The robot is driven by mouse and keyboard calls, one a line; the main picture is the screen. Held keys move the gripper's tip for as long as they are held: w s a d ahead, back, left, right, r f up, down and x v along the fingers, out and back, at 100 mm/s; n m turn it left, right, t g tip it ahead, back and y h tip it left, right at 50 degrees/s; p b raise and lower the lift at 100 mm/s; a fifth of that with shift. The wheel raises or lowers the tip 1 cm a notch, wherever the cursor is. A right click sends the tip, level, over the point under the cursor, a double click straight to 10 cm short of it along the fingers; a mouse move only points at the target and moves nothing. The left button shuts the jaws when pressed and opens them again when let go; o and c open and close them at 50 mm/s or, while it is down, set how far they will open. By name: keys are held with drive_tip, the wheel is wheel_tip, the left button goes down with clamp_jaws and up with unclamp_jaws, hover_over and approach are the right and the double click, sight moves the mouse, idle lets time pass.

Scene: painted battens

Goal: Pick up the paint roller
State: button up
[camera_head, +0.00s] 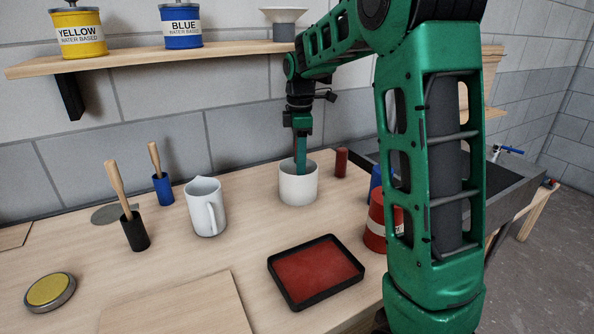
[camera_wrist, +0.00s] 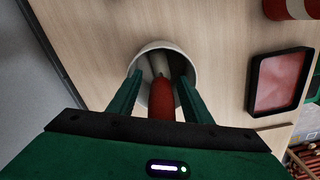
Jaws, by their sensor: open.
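A white pot (camera_head: 298,187) stands on the wooden bench, and its rim (camera_wrist: 177,48) shows in the wrist view. In it is a red, rounded piece (camera_wrist: 161,98), apparently the paint roller's handle, with a pale part (camera_wrist: 159,64) beyond it. My gripper (camera_head: 301,170) points down at the pot's mouth. In the wrist view its open fingers (camera_wrist: 160,85) lie on either side of the red piece, with gaps visible. The head view does not show the roller inside the pot.
A white jug (camera_head: 207,207) stands left of the pot, and a red paint tray (camera_head: 315,272) lies in front. A red cylinder (camera_head: 341,162) and a red can (camera_head: 376,222) are to the right. A shelf (camera_head: 150,55) with paint tins is above.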

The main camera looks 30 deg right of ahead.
clamp_jaws()
drive_tip(key=shift+s+r, duration=0.1)
drive_tip(key=shift+r, duration=0.05)
